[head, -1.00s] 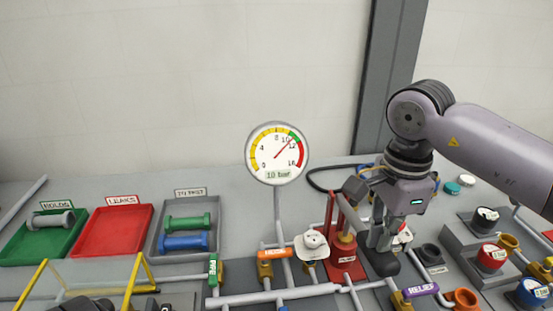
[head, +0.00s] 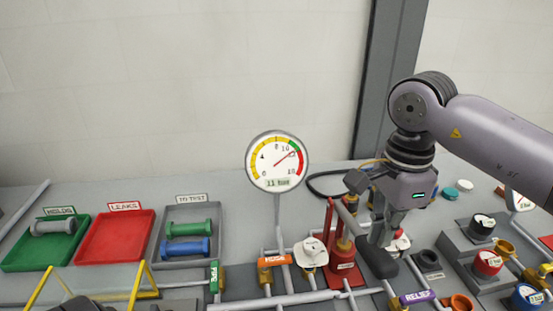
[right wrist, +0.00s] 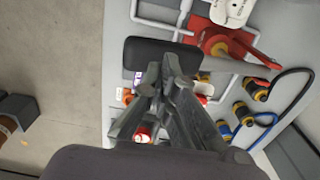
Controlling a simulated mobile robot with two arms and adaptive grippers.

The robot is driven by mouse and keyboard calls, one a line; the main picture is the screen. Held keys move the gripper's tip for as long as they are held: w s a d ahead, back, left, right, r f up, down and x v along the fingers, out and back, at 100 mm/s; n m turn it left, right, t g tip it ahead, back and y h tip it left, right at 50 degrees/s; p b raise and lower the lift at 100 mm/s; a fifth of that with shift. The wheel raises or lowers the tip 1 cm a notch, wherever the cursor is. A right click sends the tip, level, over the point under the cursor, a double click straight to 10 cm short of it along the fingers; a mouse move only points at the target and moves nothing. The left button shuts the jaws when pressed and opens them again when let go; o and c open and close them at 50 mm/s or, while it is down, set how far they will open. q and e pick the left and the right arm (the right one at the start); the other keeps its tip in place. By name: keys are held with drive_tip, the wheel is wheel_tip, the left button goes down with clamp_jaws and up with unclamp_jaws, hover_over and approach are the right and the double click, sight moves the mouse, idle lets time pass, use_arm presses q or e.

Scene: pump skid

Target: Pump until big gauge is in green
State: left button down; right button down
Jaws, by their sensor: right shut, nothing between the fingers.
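The big gauge (head: 277,161) stands on a post at the middle of the head view. Its needle points to the upper right, near where green meets red; which side is hard to tell. Its label reads 11 bar. The red hand pump (head: 341,250) stands below and right of it, with a lever ending in a dark grip (head: 378,262). My right gripper (head: 376,243) is shut and empty, its fingertips at the lever. The right wrist view shows the dark grip (right wrist: 158,57) just beyond the fingertips (right wrist: 172,62); contact is unclear. My left gripper is not in view.
An orange HOSE valve (head: 274,261), a green PUMP-side valve (head: 214,275) and a purple RELIEF valve (head: 417,297) sit on the pipes. Green (head: 20,262), red (head: 88,257) and grey (head: 166,256) trays lie left.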

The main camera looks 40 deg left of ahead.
drive_tip(key=shift+r, duration=0.1)
idle(0.5)
wheel_tip(320, 180, up, 5)
drive_tip(key=p, duration=0.3)
drive_tip(key=shift+p, duration=0.35)
